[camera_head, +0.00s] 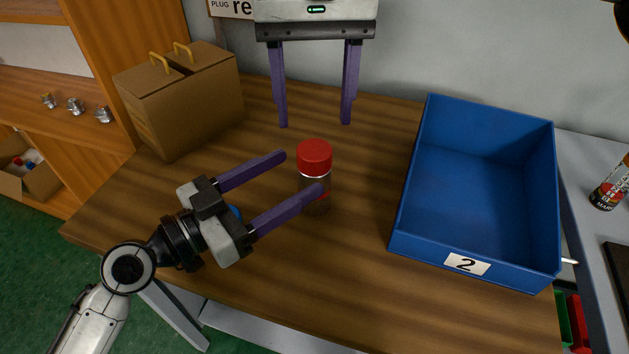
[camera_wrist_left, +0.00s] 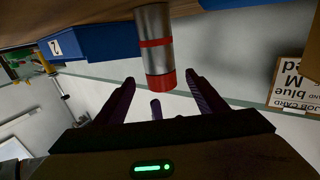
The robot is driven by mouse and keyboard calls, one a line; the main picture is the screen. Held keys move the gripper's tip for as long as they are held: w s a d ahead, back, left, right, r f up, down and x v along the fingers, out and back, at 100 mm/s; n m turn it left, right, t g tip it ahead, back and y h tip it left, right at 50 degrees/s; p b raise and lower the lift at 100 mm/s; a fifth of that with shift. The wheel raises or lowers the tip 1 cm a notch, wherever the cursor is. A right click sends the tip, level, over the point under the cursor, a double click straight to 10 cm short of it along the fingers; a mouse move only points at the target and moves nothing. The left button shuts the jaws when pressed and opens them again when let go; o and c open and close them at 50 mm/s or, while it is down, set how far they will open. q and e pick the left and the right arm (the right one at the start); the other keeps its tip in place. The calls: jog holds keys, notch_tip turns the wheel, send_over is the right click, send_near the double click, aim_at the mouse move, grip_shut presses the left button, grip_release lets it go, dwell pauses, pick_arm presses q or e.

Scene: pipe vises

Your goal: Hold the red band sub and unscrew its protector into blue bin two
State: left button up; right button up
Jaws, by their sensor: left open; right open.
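The red band sub (camera_head: 316,182) stands upright on the wooden table, with its red protector (camera_head: 314,157) on top. In the left wrist view, which is upside down, the sub is a grey metal cylinder with a red band (camera_wrist_left: 156,43), and the red protector (camera_wrist_left: 160,81) lies between the fingertips in the picture. My left gripper (camera_head: 302,172) is open, its fingers reaching toward the sub; the near finger hides part of the sub's lower body. My right gripper (camera_head: 315,123) is open and empty, fingers pointing down, beyond the sub. Blue bin two (camera_head: 466,264), labelled 2, is empty, to the right.
A brown box (camera_head: 180,98) with yellow handles stands at the back left of the table. A wooden shelf (camera_head: 60,85) with small metal parts is at far left. A bottle (camera_head: 611,185) is at far right. Bare table lies between the sub and the bin.

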aim_at(301, 170)
pick_arm(q)
jog(key=x, duration=0.6)
jog(key=shift+a, duration=0.1)
pick_arm(e)
jog(key=shift+w, duration=0.15)
pick_arm(q)
jog(key=shift+c, duration=0.4)
